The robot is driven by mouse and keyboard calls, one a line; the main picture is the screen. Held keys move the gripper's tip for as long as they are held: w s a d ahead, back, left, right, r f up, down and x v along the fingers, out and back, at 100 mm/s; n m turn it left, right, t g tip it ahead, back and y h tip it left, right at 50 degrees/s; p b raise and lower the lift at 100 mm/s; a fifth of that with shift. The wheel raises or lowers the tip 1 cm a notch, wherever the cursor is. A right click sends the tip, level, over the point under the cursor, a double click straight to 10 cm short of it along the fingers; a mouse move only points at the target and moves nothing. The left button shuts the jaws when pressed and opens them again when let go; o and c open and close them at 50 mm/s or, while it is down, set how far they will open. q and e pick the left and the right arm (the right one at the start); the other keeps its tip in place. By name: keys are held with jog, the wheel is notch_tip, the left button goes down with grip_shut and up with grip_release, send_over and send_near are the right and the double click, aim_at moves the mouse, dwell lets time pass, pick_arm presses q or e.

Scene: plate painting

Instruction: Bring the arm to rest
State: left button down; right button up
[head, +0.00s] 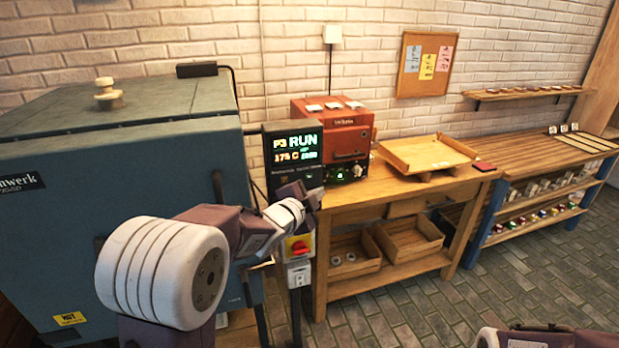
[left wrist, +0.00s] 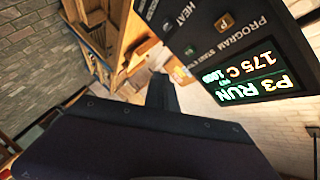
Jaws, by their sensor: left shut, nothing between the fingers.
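My left arm reaches in from the left in the head view. Its gripper (head: 308,194) is shut and empty, in front of the lower part of the black control panel (head: 293,148). The panel's display reads P3 RUN and 175 C. In the left wrist view the shut fingers (left wrist: 162,92) point away from the camera, and the panel (left wrist: 240,45) shows upside down at upper right, apart from them in that picture. Whether the fingertips touch the panel cannot be told. Only a part of my right arm shows at the lower right; its gripper is out of view.
A large blue-grey kiln (head: 120,150) stands at the left. A wooden bench (head: 395,195) carries a small red oven (head: 345,130) and a wooden tray (head: 425,153). Shelving (head: 545,165) stands at right. The floor (head: 440,310) before the bench is clear.

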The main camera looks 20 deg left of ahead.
pick_arm(q)
jog(key=s+f+n+g+y+p, duration=0.1)
jog(key=s+f+n+g, duration=0.6)
jog(key=s, duration=0.8)
jog(key=s+f+n+g+y+p, duration=0.1)
jog(key=s+f+n+g+p, duration=0.1)
jog(key=s+f+n+g, duration=0.5)
jog(key=s+f, duration=0.5)
jog(key=s, duration=0.3)
jog(key=shift+s+a+f, duration=0.15)
jog(key=shift+a+f, duration=0.15)
